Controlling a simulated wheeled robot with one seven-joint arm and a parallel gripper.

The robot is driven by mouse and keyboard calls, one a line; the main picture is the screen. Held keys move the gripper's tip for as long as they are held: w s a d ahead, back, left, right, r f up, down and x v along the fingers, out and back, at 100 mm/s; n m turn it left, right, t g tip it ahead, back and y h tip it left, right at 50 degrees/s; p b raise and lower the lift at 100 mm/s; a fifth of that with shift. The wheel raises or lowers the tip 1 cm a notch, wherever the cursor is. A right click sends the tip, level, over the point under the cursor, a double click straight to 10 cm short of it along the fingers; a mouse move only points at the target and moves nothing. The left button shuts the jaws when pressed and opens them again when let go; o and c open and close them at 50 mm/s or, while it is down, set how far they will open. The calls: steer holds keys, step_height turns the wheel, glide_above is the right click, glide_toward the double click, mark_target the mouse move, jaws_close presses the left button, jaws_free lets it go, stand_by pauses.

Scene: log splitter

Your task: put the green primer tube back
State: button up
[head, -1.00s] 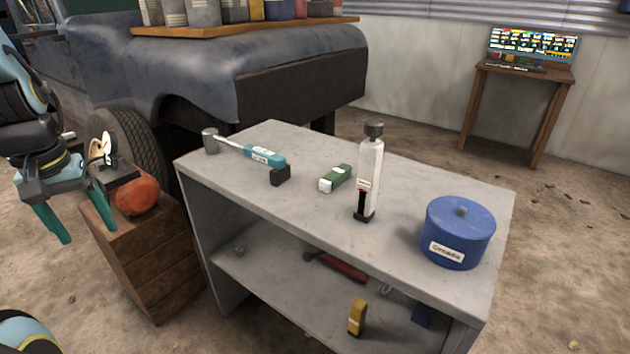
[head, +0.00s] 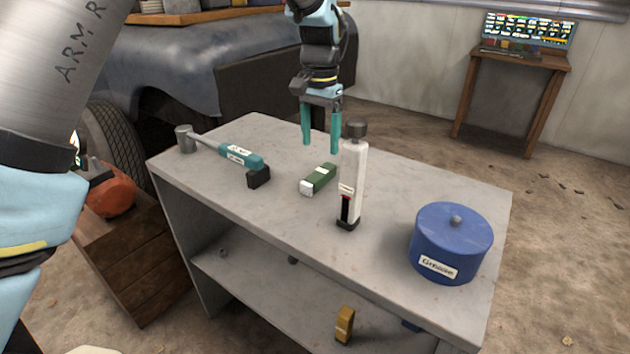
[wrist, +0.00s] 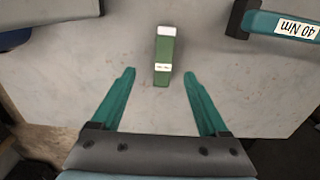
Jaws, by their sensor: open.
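The green primer tube (head: 320,178) lies on the grey top of the shelf unit, with a white cap at its near end. It also shows in the wrist view (wrist: 164,52), ahead of the fingers and roughly centred between them. My gripper (head: 321,147) is open and empty. It points down above the shelf top, over the far side of the tube, without touching it. In the wrist view its two teal fingers (wrist: 158,72) stand apart on either side of the line of the tube.
A white upright bottle (head: 353,185) with a dark cap stands close right of the tube. A teal-handled torque wrench (head: 240,156) lies to its left. A blue grease tin (head: 452,240) stands at the right. A yellow item (head: 344,324) is on the lower shelf of the grey unit (head: 240,207).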

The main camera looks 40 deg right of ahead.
glide_above(317, 175)
steer(key=f, duration=0.3)
steer(key=f+p, duration=0.1)
steer(key=shift+s+d+f, duration=0.1)
steer(key=shift+s+f, duration=0.15)
steer(key=shift+f, duration=0.05)
steer(key=shift+w+f+p, duration=0.15)
steer(key=shift+f+p, duration=0.4)
steer(key=shift+f, duration=0.85)
steer(key=shift+w+f+p, duration=0.15)
steer(key=shift+f+p, duration=0.35)
steer(key=shift+f, duration=0.85)
jaws_close()
